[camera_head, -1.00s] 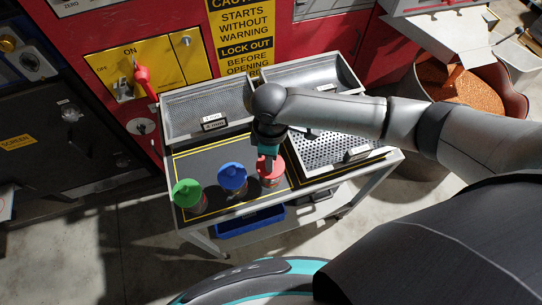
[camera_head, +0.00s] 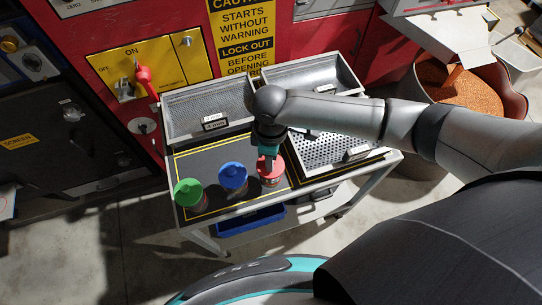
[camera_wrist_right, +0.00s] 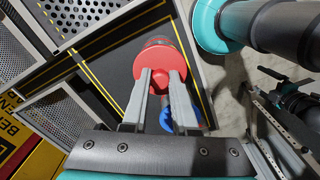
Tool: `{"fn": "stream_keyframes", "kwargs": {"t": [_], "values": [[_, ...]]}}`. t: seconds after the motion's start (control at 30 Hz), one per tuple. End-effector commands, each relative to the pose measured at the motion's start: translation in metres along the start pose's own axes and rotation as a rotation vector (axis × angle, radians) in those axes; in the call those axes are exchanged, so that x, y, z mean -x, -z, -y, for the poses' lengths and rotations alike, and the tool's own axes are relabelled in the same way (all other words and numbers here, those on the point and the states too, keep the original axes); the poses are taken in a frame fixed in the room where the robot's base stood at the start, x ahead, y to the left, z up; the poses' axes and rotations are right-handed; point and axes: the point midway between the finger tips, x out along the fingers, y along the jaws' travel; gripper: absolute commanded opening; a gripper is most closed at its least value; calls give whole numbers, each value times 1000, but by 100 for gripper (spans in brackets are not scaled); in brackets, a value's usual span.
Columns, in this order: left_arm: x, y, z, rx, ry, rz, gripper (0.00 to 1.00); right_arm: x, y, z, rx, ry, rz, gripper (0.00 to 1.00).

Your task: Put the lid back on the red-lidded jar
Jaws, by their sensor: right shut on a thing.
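The red lid (camera_head: 265,165) is at the mouth of the red-lidded jar (camera_head: 272,182), at the right end of a row of jars on the cart. My right gripper (camera_head: 268,158) is above it, pointing down. In the right wrist view, my right gripper (camera_wrist_right: 162,77) is shut on the knob of the red lid (camera_wrist_right: 147,63). Part of the jar (camera_wrist_right: 158,42) shows past the lid's edge. The lid lies over the jar, but I cannot tell whether a small gap is left between them. My left gripper is in neither view.
A blue-lidded jar (camera_head: 232,178) stands close to the left, and a green-lidded jar (camera_head: 189,193) beyond it. Metal trays (camera_head: 205,112) line the cart's back, with a perforated tray (camera_head: 335,152) to the right. A blue bin (camera_head: 250,220) sits below.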

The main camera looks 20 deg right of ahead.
Motion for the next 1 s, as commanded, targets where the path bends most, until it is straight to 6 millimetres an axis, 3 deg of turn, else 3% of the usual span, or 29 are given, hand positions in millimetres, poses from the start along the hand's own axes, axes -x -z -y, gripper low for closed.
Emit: {"fn": "stream_keyframes", "kwargs": {"t": [0.03,0.33,0.5,0.77,1.0], "values": [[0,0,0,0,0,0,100,0,0,0,0,0,0,29],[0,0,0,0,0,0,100,0,0,0,0,0,1,62],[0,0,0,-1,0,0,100,0,0,0,0,0,1,62],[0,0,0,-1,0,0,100,0,0,0,0,0,1,91],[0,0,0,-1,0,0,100,0,0,0,0,0,1,92]]}}
